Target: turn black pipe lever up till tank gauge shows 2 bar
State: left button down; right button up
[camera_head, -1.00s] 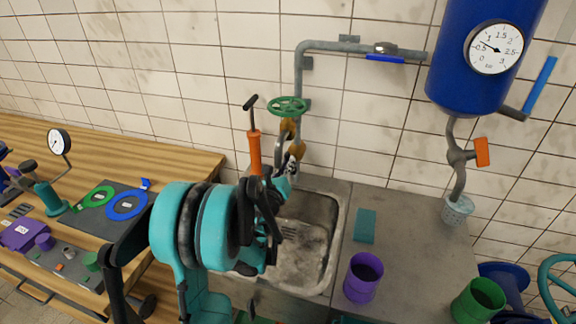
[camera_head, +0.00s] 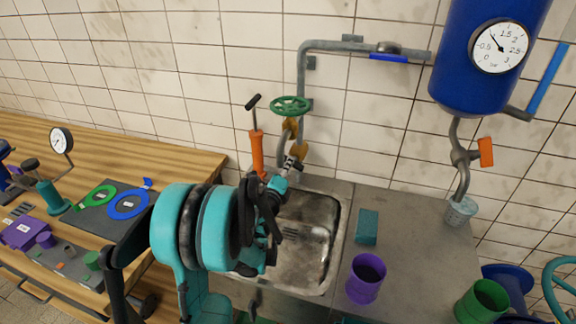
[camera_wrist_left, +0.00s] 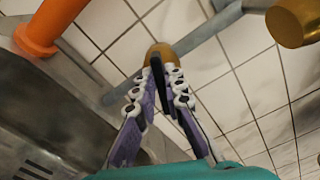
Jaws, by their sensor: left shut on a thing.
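My left gripper (camera_head: 291,166) reaches over the sink to the grey wall pipe, just below its brass fittings (camera_head: 297,149). In the left wrist view the gripper (camera_wrist_left: 160,74) is shut on the black pipe lever (camera_wrist_left: 157,72), in front of a brass fitting (camera_wrist_left: 160,51). The fingers hide much of the lever, and in the head view I cannot make it out. The blue tank (camera_head: 455,80) hangs at upper right. Its white gauge (camera_head: 500,47) has its needle near 1 bar. My right gripper is out of view.
A green handwheel (camera_head: 290,105) sits above the brass fittings. An orange pump (camera_head: 256,150) stands close left of the gripper. The sink (camera_head: 315,262) lies below.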

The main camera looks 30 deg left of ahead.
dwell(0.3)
pick_arm(q)
jog(key=c, duration=1.6)
grip_release()
jog(key=shift+s, duration=0.1)
jog(key=v, duration=1.2)
